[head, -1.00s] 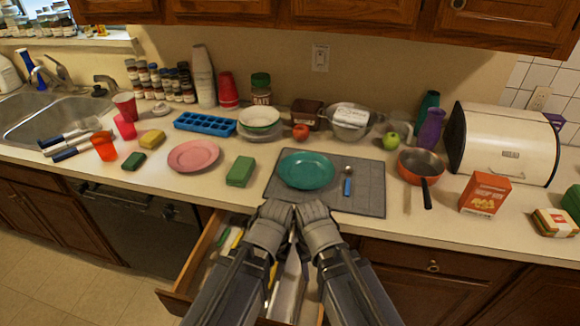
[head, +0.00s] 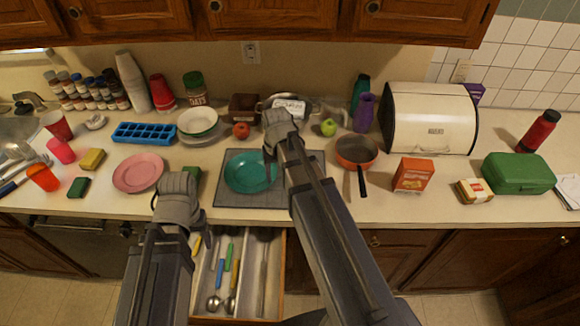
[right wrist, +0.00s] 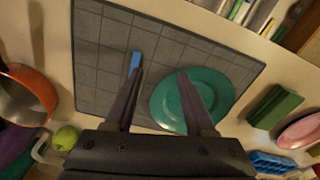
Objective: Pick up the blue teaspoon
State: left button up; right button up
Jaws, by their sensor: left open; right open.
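The blue handle of a teaspoon (right wrist: 135,64) shows in the right wrist view, lying on the grey mat beside the teal plate (right wrist: 190,96); the finger hides its other end. In the head view my right arm covers it. My right gripper (right wrist: 160,74) is open above the mat, with one finger over the spoon's handle and the other over the plate. It also shows in the head view (head: 279,150). My left gripper (head: 177,187) is open and empty at the counter's front edge, near the pink plate.
The grey mat (head: 233,199) holds the teal plate (head: 250,171). An orange pan (head: 357,152) and an orange box (head: 413,174) stand to the right. An open drawer (head: 275,270) below holds utensils, one blue-handled. A pink plate (head: 138,172) lies left.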

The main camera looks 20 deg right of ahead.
jog(key=w+d, duration=0.1)
jog(key=d, duration=0.1)
jog(key=w+d+m, duration=0.1)
jog(key=w+d, duration=0.1)
jog(key=w+d+m, duration=0.1)
jog(key=w+d, duration=0.1)
jog(key=shift+d+f, duration=0.1)
jog(key=shift+d, duration=0.15)
notch_tip(320, 180, down, 8)
jog(key=b, duration=0.8)
grip_shut()
